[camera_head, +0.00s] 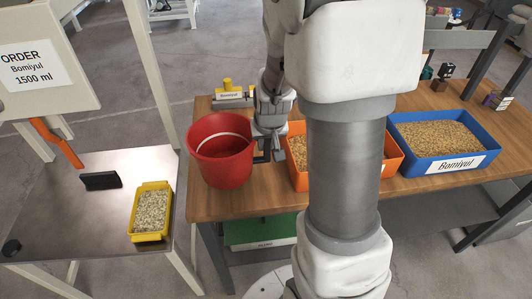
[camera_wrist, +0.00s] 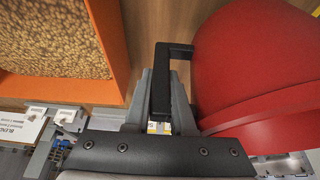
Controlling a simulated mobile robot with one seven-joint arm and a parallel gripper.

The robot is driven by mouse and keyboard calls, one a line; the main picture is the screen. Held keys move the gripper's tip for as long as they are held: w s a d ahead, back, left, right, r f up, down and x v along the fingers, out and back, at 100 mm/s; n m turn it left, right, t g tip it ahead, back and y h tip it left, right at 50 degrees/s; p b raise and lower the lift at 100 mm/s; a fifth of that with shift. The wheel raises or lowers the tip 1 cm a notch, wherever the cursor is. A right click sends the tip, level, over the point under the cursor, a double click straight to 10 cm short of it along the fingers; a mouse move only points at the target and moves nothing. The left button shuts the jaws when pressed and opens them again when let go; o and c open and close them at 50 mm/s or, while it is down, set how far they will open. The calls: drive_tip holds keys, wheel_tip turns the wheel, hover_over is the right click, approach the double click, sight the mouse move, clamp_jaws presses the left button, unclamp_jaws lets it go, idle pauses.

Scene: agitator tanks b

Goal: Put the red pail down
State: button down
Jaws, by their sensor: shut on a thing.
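The red pail (camera_head: 222,165) is upright over the left end of the wooden table (camera_head: 270,203), and its inside looks empty where I can see it. I cannot tell whether its base touches the table. My gripper (camera_head: 268,150) is at the pail's right side. In the wrist view, my gripper (camera_wrist: 167,105) is shut on the black side handle (camera_wrist: 178,50) of the red pail (camera_wrist: 255,75), with the handle between the grey fingers.
An orange bin (camera_head: 391,165) of grain stands just right of my gripper, partly hidden by my arm. A blue bin (camera_head: 480,150) labelled Bomiyul is farther right. A yellow item (camera_head: 228,94) is behind the pail. A yellow tray (camera_head: 152,237) sits on the metal table (camera_head: 85,225), left of a gap.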

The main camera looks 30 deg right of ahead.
drive_tip(key=shift+f+b, duration=0.45)
drive_tip(key=shift+f, duration=1.7)
drive_tip(key=c, duration=0.8)
unclamp_jaws()
drive_tip(key=shift+o, duration=0.2)
